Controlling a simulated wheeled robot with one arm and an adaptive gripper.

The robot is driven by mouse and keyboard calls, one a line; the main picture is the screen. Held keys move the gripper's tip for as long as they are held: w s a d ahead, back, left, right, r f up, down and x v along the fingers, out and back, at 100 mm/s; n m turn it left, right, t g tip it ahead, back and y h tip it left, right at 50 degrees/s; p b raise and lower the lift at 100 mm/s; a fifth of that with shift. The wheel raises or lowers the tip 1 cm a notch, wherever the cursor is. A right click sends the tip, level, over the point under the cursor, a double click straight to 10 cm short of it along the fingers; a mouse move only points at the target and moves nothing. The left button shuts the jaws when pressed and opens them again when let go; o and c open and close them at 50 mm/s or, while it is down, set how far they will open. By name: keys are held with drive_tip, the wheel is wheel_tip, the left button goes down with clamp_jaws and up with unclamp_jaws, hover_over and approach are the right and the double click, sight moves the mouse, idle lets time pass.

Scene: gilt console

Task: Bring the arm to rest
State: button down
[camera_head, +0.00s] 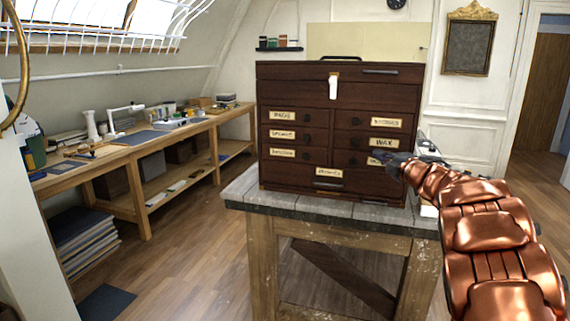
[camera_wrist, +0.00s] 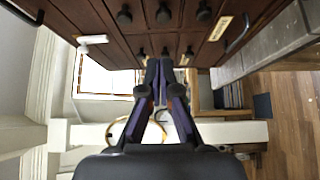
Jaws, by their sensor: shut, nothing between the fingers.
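My arm, copper-coloured, comes in from the right in the head view. My gripper (camera_head: 388,160) is at its end, in front of the right side of a dark wooden drawer chest (camera_head: 340,88). In the wrist view my gripper (camera_wrist: 161,68) is shut and empty, its fingertips together. The chest front (camera_wrist: 105,45) with its round knobs fills the top of that view. I cannot tell whether the fingertips touch the chest. Part of the chest's right side is hidden behind my gripper.
The chest stands on a worn grey-topped workbench (camera_head: 300,207). A long wooden bench (camera_head: 135,155) with tools, a white lamp and books runs along the left wall. Wooden floor (camera_head: 190,250) lies open between them. A doorway (camera_head: 545,90) is at the far right.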

drive_tip(key=s+d+r+m+g+h+p, duration=0.1)
drive_tip(key=s+d+m+g+h, duration=0.15)
drive_tip(key=s+m+h, duration=0.3)
drive_tip(key=s+d+r+m+g+h+p, duration=0.1)
drive_tip(key=s+d+m+h, duration=0.35)
drive_tip(key=s+m, duration=0.2)
drive_tip(key=s+a+f+m+g+p, duration=0.1)
drive_tip(key=s+a+f+m+g, duration=0.3)
drive_tip(key=s, duration=0.5)
drive_tip(key=s+a+f+m+g+y+p, duration=0.1)
drive_tip(key=s+a+f+g, duration=0.1)
drive_tip(key=s+a+f, duration=0.35)
drive_tip(key=s+a+f+m+g+p, duration=0.1)
drive_tip(key=s+a+f+m+g, duration=0.25)
drive_tip(key=s, duration=0.75)
drive_tip(key=s+a+f+g+y, duration=0.1)
drive_tip(key=s+a+f+g, duration=0.1)
drive_tip(key=s, duration=0.5)
drive_tip(key=s+a+f+g+y, duration=0.1)
drive_tip(key=s+a+f+g, duration=0.1)
drive_tip(key=s+a, duration=0.3)
drive_tip(key=s+a+f+g+y+p, duration=0.1)
drive_tip(key=s+a, duration=0.3)
drive_tip(key=s, duration=0.6)
drive_tip(key=shift+s+a+f+g+y, duration=0.15)
drive_tip(key=shift+a+f+g+y, duration=0.1)
drive_tip(key=shift+f+g+y, duration=0.45)
drive_tip(key=shift+s+f, duration=0.1)
